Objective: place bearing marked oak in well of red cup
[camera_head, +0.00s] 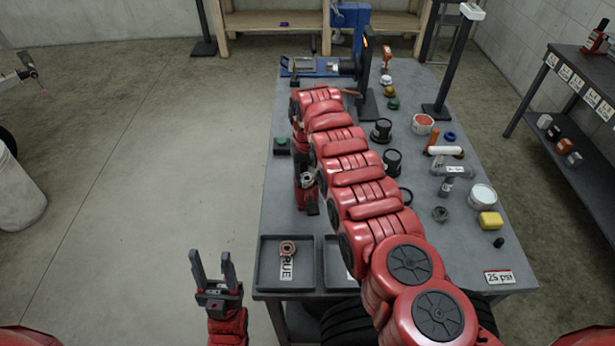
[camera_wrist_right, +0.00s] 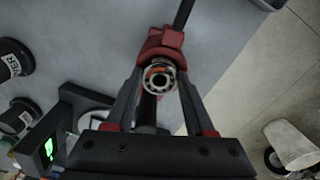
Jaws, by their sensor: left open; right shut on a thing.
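My right gripper (camera_wrist_right: 160,78) is shut on a ring bearing (camera_wrist_right: 160,77), with grey fingers on both sides of it. The bearing also shows in the head view (camera_head: 308,180), above the left side of the table. A red part lies right behind the bearing in the right wrist view; I cannot tell what it is. No "oak" mark is readable. A can with red contents (camera_head: 422,123) stands at the table's right; I see no other clear red cup. My left gripper (camera_head: 212,268) is open and empty, left of the table's front corner.
A grey tray (camera_head: 263,262) at the front left holds another bearing (camera_head: 288,247) beside a label ending "RUE". My right arm crosses the table's middle and hides much.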

